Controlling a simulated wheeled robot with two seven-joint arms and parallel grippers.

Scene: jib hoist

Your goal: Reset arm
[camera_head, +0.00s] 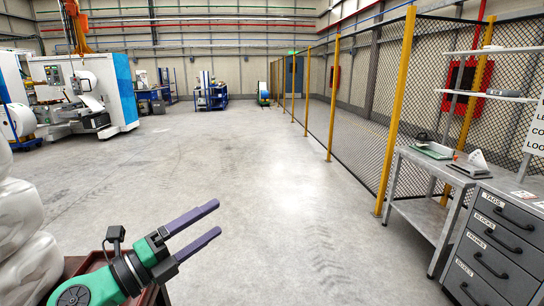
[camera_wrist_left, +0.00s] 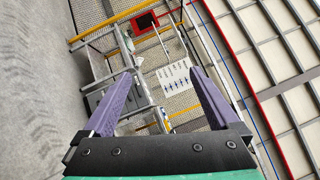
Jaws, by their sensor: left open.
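My left arm reaches in from the lower left of the head view. Its gripper (camera_head: 218,218) has two purple fingers, spread apart with nothing between them, pointing to the right and slightly up over the bare floor. In the left wrist view the same gripper (camera_wrist_left: 161,78) shows its fingers wide apart and empty. Beyond them, tilted, are a shelf unit and a white sign (camera_wrist_left: 176,85), well away from the fingers. My right gripper is in neither view.
White lumpy bags (camera_head: 22,225) stand at the left edge, near a reddish-brown surface (camera_head: 88,262) under my left arm. A workbench (camera_head: 425,175) and a drawer cabinet (camera_head: 500,250) stand at right, along a yellow-posted mesh fence (camera_head: 350,95). The floor (camera_head: 215,145) between is clear.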

